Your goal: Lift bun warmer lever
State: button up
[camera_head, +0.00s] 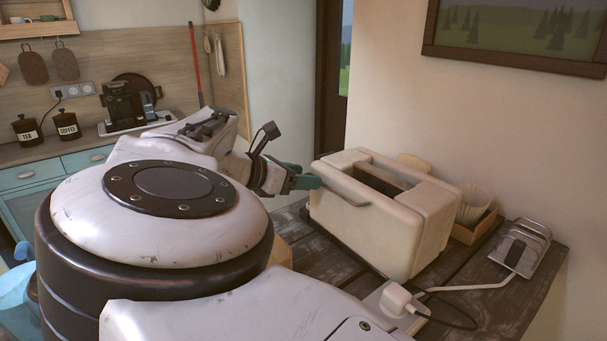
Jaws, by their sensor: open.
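A cream, box-shaped appliance (425,226) with a long open slot on top stands on the dark wooden table; it looks like the bun warmer. A thin grey curved bar (346,192) runs along the upper part of its left face and looks like the lever; its left end is close to my gripper. My gripper (304,176), with teal fingers, is at the left upper corner of the appliance. It is open, with nothing seen between the fingers. I cannot tell whether a finger touches the bar.
A white plug (396,299) with a dark cord lies on a socket strip at the table's front. A metal rack-like thing (521,247) lies at right. Paper filters (474,205) stand in a wooden tray (478,229) behind the appliance. A wall closes the back.

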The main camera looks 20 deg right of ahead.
grip_shut()
dwell(0.5)
